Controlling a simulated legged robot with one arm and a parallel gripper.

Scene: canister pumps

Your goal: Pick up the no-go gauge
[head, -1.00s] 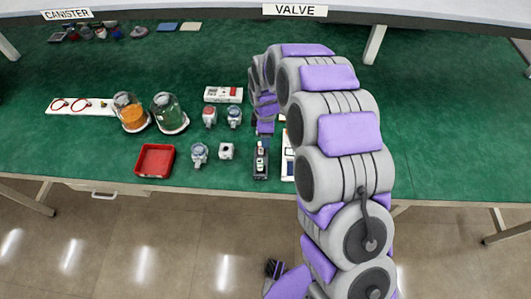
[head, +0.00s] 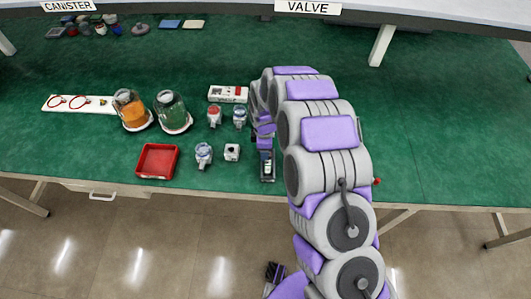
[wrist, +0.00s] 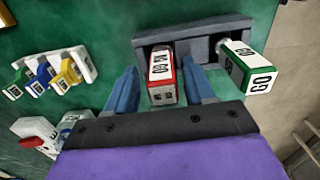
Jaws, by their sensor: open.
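The no-go gauge (wrist: 162,82) is a white block with red edges and black lettering in the wrist view. It sits at the dark grey holder (wrist: 205,28), which also shows in the head view (head: 267,178). The go gauge (wrist: 250,66), white with green edges, is in the same holder to its right. My gripper (wrist: 158,68) is open, with one blue-grey finger on each side of the no-go gauge. A gap shows on the left; whether the right finger touches is unclear. In the head view my wrist (head: 265,138) partly hides the holder.
Small coloured tagged pieces stand in a white rack (wrist: 72,65) at left in the wrist view. On the green bench, a red tray (head: 140,163), two jars (head: 130,110) and (head: 172,112), and small fittings (head: 204,153) lie left of my arm.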

